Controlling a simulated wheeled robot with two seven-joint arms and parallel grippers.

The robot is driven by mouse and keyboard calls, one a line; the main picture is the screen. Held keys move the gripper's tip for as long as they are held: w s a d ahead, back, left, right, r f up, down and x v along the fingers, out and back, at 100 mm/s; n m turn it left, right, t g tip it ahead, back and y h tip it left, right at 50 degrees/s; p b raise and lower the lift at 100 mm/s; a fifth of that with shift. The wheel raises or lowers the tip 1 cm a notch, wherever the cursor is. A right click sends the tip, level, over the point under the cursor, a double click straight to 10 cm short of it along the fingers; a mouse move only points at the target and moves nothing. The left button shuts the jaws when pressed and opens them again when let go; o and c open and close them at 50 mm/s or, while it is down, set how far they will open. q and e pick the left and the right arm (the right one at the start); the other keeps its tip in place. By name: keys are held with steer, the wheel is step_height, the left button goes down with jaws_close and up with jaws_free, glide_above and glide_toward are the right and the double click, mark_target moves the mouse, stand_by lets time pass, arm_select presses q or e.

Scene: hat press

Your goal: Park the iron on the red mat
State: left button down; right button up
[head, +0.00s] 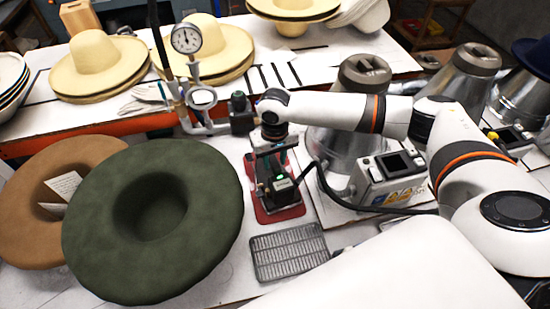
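The red mat (278,216) lies on the white table near the middle of the head view. The dark iron (284,186), with a small green light and a black hose, is over the mat and hides most of it. I cannot tell whether its base touches the mat. My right gripper (270,150) points down at the top of the iron. Its fingertips merge with the dark iron, so their closure is not clear. My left gripper is not in view.
A green felt hat (200,220) and a brown hat (85,165) lie to the left. A grey metal grate (288,252) is in front of the mat. A control box (390,178) and metal hat forms stand right. A dial gauge (186,38) stands behind.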

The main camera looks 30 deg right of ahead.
steer(key=shift+o, duration=1.2)
steer(key=shift+s+f, duration=0.2)
steer(key=shift+f, duration=0.1)
step_height(320, 180, up, 12)
steer(key=b, duration=0.2)
steer(key=shift+r, duration=0.25)
